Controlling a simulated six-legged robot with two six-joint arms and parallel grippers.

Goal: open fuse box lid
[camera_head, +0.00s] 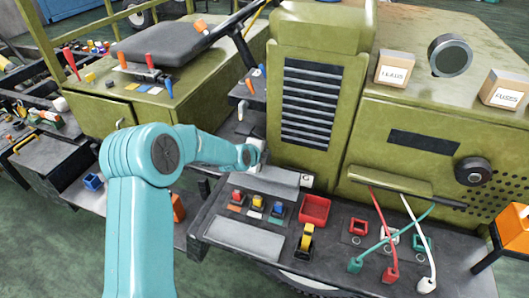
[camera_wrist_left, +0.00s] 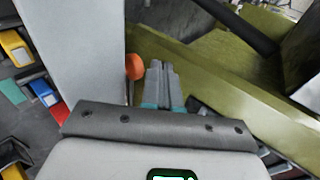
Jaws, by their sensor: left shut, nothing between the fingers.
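A long grey lidded box (camera_head: 272,180), which looks like the fuse box, lies on the dark ledge in the middle of the head view. Its lid appears closed, with a small light end piece at its right. My left gripper (camera_head: 256,146) is just behind and above its left part; its fingers are hard to make out there. In the left wrist view, the narrow fingers of my left gripper (camera_wrist_left: 163,76) are together and empty. A flat grey panel (camera_wrist_left: 82,45), seemingly the lid, is left of them; contact cannot be judged. My right gripper is not in view.
Red, yellow and blue fuses (camera_head: 256,204) and a red tray (camera_head: 315,209) sit in front of the box. Red, white and green cables (camera_head: 388,225) hang at the right. The green chassis with its louvred panel (camera_head: 310,100) rises behind.

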